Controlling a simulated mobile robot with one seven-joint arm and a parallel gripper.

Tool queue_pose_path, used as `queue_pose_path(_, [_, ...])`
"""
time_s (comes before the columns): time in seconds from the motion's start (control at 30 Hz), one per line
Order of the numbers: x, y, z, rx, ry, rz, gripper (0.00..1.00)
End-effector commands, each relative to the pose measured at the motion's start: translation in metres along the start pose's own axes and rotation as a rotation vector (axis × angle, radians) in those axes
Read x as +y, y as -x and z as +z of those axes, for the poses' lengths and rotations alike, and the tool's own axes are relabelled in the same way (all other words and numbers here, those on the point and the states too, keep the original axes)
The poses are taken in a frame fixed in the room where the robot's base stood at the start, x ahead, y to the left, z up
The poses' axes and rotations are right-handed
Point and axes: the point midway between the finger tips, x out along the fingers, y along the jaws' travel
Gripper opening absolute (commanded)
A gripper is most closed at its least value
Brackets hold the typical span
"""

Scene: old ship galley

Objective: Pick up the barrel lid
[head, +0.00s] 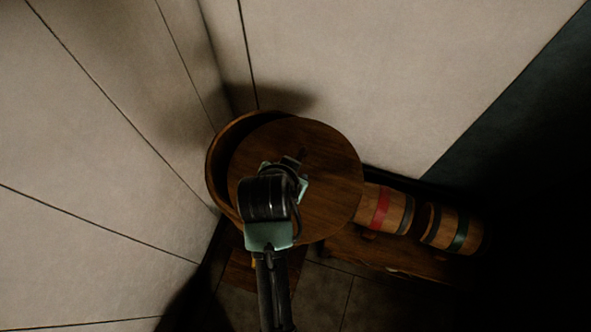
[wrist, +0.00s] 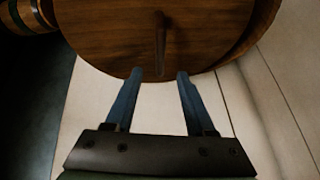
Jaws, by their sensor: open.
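The barrel lid (head: 335,172) is a round, dark wooden disc. In the head view it sits off-centre to the right over the round wooden barrel (head: 216,163), whose rim shows at left. In the wrist view the lid (wrist: 105,35) fills the top, with a narrow bar-like handle (wrist: 161,40) on it. My gripper (wrist: 159,74) is open and empty. Its two fingertips reach the lid's near edge in that view, on either side of the handle's line. In the head view my gripper (head: 291,163) is over the lid, and my arm hides part of it.
Two small banded kegs, one with a red band (head: 381,208) and one with a dark green band (head: 460,230), lie at right on a low wooden bench (head: 385,257). Pale panelled walls (head: 100,130) close in behind and at left. The right side is dark.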

Motion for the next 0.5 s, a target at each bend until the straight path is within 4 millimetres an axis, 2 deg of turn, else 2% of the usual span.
queue_pose_path(0.03, [0.001, -0.01, 0.0, -0.002, 0.0, 0.002, 0.55])
queue_pose_path(0.2, [0.0, -0.035, -0.001, 0.001, 0.0, 0.0, 0.55])
queue_pose_path(0.5, [-0.001, -0.052, -0.002, 0.003, 0.0, -0.002, 0.55])
